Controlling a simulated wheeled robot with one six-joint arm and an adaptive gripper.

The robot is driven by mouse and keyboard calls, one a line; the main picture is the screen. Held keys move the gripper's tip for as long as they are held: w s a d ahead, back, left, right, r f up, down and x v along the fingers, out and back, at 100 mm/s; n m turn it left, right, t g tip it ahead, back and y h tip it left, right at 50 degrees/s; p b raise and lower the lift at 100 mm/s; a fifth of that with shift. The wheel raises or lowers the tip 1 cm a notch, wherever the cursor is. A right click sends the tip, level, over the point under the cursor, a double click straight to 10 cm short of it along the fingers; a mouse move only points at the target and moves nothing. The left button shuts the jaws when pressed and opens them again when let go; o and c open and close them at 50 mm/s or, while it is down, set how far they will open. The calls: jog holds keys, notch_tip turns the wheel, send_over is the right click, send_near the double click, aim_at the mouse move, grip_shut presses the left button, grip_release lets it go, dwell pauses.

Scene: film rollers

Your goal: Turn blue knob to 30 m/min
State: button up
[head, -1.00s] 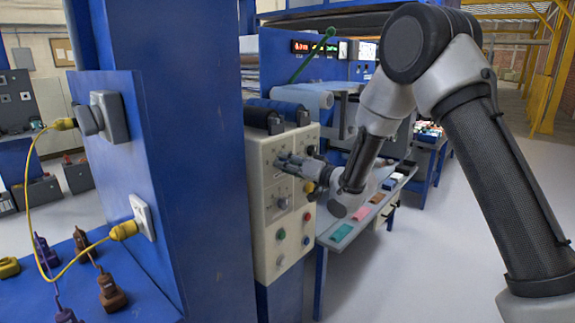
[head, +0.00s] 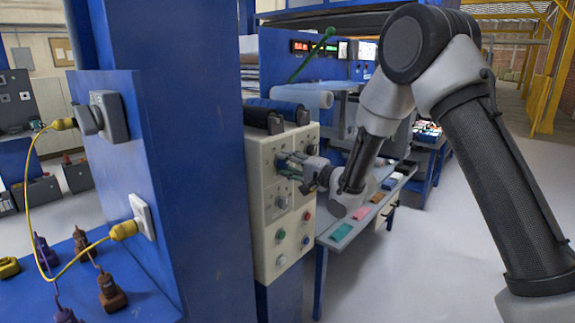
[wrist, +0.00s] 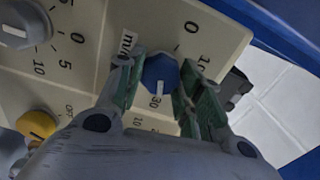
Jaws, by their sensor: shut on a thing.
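The blue knob (wrist: 159,72) sits on the cream control panel (wrist: 225,28), beside a printed scale with 0, 10 and 30 legible and the label "m/min". Its white pointer line faces the 30 mark in the wrist view, though I cannot tell whether it lines up exactly. My gripper (wrist: 158,76) is shut on the knob, with one green-padded finger on each side. In the head view my gripper (head: 285,168) reaches the upper part of the panel (head: 264,240) from the right, and the fingers partly hide the knob.
A grey knob (wrist: 18,30) and a yellow knob (wrist: 37,125) are left of my gripper in the wrist view. Below my gripper in the head view are a red button (head: 307,215) and a green button (head: 281,234). A bench (head: 350,215) with coloured pieces stands right of the panel.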

jog(key=shift+o, duration=0.2)
jog(key=shift+f+m, duration=0.1)
jog(key=shift+m, duration=0.3)
jog(key=shift+d, duration=0.1)
jog(key=shift+c, duration=0.2)
jog(key=o, duration=1)
jog(key=shift+o, duration=0.2)
jog(key=shift+s, duration=0.1)
jog(key=v, duration=1.2)
